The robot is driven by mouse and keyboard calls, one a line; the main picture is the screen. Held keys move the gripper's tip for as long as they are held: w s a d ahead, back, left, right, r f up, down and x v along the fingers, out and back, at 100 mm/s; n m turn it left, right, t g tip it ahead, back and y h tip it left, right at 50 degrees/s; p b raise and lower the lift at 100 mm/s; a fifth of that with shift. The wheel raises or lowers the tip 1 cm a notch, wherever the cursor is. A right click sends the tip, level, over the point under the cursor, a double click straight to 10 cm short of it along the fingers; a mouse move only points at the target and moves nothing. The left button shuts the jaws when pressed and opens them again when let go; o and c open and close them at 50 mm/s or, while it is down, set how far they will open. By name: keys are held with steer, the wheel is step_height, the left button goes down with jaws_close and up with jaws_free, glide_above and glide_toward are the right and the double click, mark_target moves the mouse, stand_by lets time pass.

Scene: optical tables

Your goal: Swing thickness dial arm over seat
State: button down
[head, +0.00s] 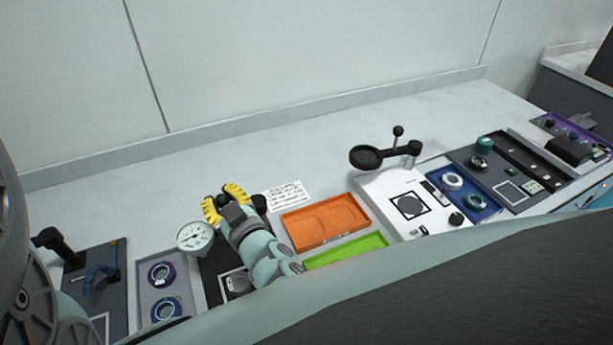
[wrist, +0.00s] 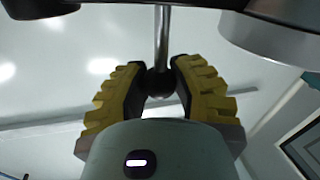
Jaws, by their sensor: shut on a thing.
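The white round thickness dial (head: 195,236) is in the head view, just left of my gripper (head: 226,196). In the wrist view my gripper (wrist: 160,84) has its yellow-padded fingers closed around a black ball knob (wrist: 159,83) on a thin metal rod (wrist: 162,38). The rod runs up to a dark arm part at the top edge, beside a grey cylindrical body (wrist: 275,38). In the head view my gripper hides most of the arm. A black base (head: 214,264) with a grey square pad (head: 236,283), perhaps the seat, lies below the dial, partly covered by my arm.
An orange tray (head: 290,220) and a green tray (head: 318,260) lie right of my arm. A white station (head: 380,196) with a black swing-arm magnifier (head: 366,158) stands further right. A grey tray (head: 145,290) with two ringed parts is left.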

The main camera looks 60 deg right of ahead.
steer(key=shift+s+a+n+y, duration=0.1)
steer(key=shift+s+n+y, duration=0.2)
steer(key=shift+n+y, duration=0.45)
steer(key=shift+r, duration=0.1)
steer(key=c, duration=0.7)
jaws_free()
steer(key=shift+s, duration=0.15)
steer(key=v, duration=0.7)
steer(key=shift+s, duration=0.25)
